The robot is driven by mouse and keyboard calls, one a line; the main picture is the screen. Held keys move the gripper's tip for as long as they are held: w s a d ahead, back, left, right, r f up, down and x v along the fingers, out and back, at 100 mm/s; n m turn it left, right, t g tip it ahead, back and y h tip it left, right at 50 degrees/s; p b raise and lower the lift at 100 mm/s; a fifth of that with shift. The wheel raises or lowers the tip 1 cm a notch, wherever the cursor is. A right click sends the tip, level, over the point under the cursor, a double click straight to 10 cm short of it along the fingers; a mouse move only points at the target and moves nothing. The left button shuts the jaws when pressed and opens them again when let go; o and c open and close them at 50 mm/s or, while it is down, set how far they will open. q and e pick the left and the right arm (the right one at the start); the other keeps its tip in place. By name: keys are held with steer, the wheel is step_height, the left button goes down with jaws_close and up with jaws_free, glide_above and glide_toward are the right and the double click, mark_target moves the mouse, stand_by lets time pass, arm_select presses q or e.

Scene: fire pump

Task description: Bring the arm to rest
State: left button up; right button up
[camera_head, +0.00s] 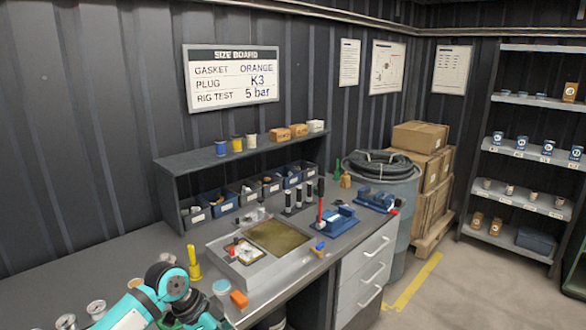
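One of my arms, teal and white (170,291), shows at the bottom left, over the near edge of the workbench (110,262). Only its links and a rounded joint are clear. Its gripper cannot be made out and seems to lie below the picture's edge. My other arm and its gripper are not in view. I see nothing held.
A drum with black hose (380,165), boxes (428,190) and a shelf (530,150) stand beyond.

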arm_select(q)
steer(key=s+a+f+n+t+y+b, duration=0.1)
steer(key=s+a+f+n, duration=0.2)
steer(key=f, duration=0.9)
steer(key=s+a+f+n+y, duration=0.1)
steer(key=s+a+f+n, duration=0.2)
steer(key=f, duration=0.9)
steer(key=s+a+f+n+t+y+b, duration=0.1)
steer(key=s+f+n, duration=0.35)
steer(key=f, duration=0.75)
steer(key=s+a+f+n+y, duration=0.1)
steer(key=s+a+f, duration=0.2)
steer(key=s+f, duration=1)
steer(key=s+f+g, duration=0.1)
steer(key=s+f, duration=0.1)
steer(key=s, duration=1.1)
steer(key=s+d+f+n+g+y, duration=0.1)
steer(key=s+f, duration=0.2)
steer(key=s, duration=1)
steer(key=shift+b, duration=0.45)
arm_select(e)
steer(key=f, duration=0.3)
steer(key=shift+s+d, duration=0.1)
steer(key=shift+d, duration=0.1)
arm_select(q)
steer(key=shift+w+d, duration=0.1)
arm_select(e)
steer(key=shift+d, duration=0.2)
steer(key=shift+a, duration=0.15)
